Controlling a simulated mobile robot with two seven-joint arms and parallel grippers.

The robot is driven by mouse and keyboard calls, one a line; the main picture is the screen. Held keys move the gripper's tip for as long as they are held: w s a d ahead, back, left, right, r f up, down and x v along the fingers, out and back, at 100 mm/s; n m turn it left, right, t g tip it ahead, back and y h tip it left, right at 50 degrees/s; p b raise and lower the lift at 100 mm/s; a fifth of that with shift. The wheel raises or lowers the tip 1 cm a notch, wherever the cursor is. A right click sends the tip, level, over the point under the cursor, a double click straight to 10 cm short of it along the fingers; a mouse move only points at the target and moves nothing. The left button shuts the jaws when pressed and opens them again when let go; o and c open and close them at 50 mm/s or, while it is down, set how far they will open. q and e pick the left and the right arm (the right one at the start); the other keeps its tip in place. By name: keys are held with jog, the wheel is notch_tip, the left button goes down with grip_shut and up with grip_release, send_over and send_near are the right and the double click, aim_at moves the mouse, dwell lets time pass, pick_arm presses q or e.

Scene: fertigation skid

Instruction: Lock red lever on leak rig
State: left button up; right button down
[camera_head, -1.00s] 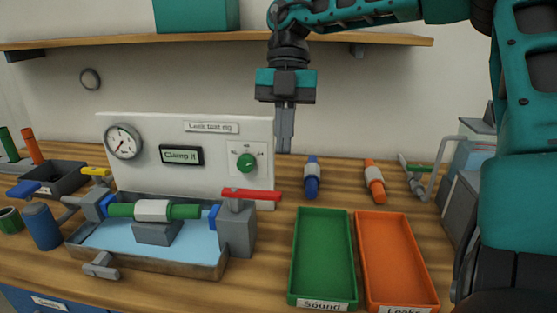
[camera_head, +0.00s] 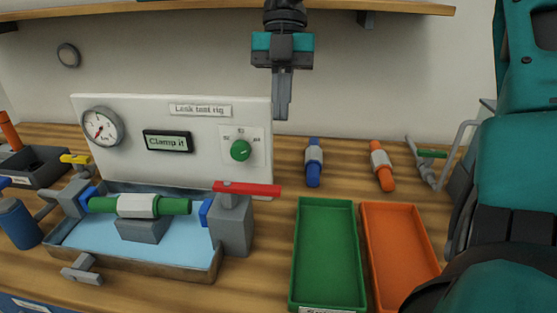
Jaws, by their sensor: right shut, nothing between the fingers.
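The red lever (camera_head: 247,189) lies flat on top of the grey clamp block (camera_head: 232,226) at the right end of the leak test rig and points right. A green fitting with a white middle (camera_head: 138,206) sits across the blue water tray between two blue clamp pads. The rig's white panel (camera_head: 185,170) carries a gauge (camera_head: 102,128), a display (camera_head: 167,142) reading "Clamp it" and a green knob (camera_head: 240,151). My right gripper (camera_head: 282,114) is shut and empty, pointing down, above and behind the lever, well apart from it. My left gripper is not in view.
A green tray (camera_head: 326,255) and an orange tray (camera_head: 400,250) stand empty right of the rig. A shelf (camera_head: 200,8) runs along the top. My right arm fills the right side.

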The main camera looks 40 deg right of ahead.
jog(key=shift+f, duration=0.1)
jog(key=b+x, duration=0.1)
jog(key=x, duration=0.8)
jog(key=shift+f, duration=0.4)
